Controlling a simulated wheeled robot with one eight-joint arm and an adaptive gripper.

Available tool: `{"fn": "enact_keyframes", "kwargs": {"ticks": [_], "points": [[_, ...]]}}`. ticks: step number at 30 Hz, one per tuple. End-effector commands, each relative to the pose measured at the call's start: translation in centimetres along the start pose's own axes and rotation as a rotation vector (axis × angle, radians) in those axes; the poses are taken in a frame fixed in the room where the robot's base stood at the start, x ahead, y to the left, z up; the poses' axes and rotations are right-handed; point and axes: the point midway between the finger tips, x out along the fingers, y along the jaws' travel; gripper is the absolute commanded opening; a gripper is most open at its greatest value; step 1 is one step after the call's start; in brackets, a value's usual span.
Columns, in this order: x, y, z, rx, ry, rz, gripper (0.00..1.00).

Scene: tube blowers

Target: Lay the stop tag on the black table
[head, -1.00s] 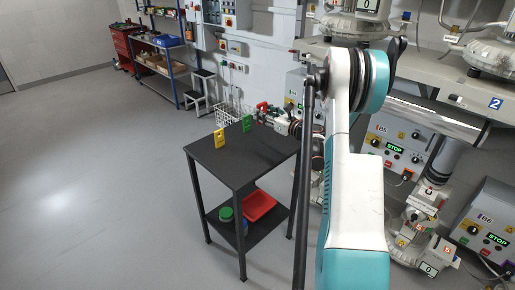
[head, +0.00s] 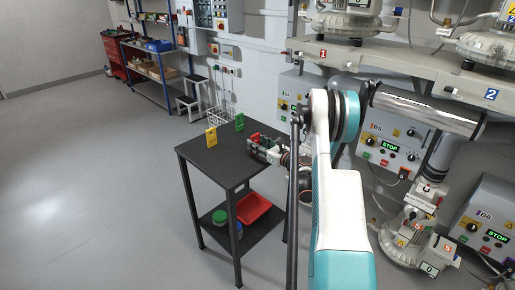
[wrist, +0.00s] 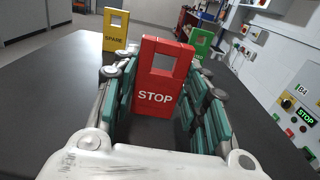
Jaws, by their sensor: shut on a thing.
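The red stop tag (wrist: 160,85) stands upright between the fingers of my gripper (wrist: 160,110) in the wrist view, its STOP lettering facing the camera. My gripper is shut on it. In the head view, the red tag (head: 254,138) and my gripper (head: 262,147) are at the right part of the black table (head: 213,165), low over its top. I cannot tell whether the tag touches the surface.
A yellow SPARE tag (head: 211,137) and a green tag (head: 239,122) stand on the table's far part, beyond the red tag. The near left of the tabletop is clear. A red tray (head: 252,208) sits on the lower shelf. Control boxes (head: 390,145) stand at right.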

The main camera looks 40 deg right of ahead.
Motion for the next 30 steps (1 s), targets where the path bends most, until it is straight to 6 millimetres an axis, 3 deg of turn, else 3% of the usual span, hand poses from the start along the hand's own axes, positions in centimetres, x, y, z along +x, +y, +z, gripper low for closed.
{"fn": "enact_keyframes", "kwargs": {"ticks": [12,13,15,27,30], "points": [[0.00,0.01,-0.75,0.000,0.000,0.000,0.24],[0.00,0.01,-0.73,0.000,0.000,0.000,0.45],[-0.01,0.01,-0.71,0.000,0.000,0.000,0.61],[-0.01,0.01,-0.40,0.000,0.000,0.000,0.61],[-0.98,-0.08,-0.28,0.000,0.000,-0.002,0.61]]}}
